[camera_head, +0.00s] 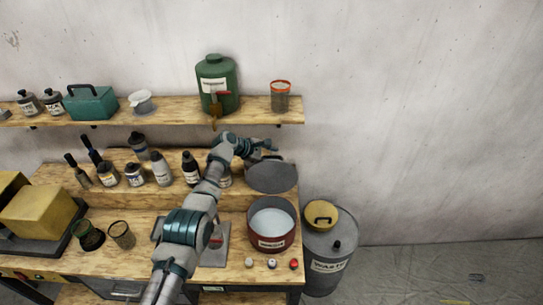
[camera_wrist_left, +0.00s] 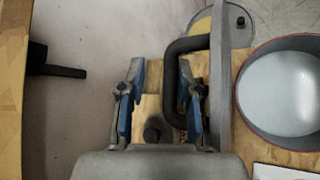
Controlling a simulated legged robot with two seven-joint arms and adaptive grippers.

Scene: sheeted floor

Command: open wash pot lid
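The wash pot (camera_head: 272,241) is a dark red round pot on the bench, with pale liquid inside. It also shows at the right of the left wrist view (camera_wrist_left: 285,95). Its grey round lid (camera_head: 271,177) is raised off the opening and stands tilted behind the pot. In the left wrist view the lid (camera_wrist_left: 221,70) shows nearly edge-on, with a dark loop handle (camera_wrist_left: 174,75). My left gripper (camera_head: 268,146) is at the lid's upper edge. Its blue-grey fingers (camera_wrist_left: 160,100) are apart, with the right finger at the handle loop. My right gripper is not in view.
A grey waste bin (camera_head: 327,266) with a yellow lid (camera_head: 320,215) stands right of the bench. Bottles (camera_head: 162,169) line the raised ledge. An upper shelf (camera_head: 168,114) holds a green canister (camera_head: 217,82). Three small knobs (camera_head: 272,264) sit before the pot.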

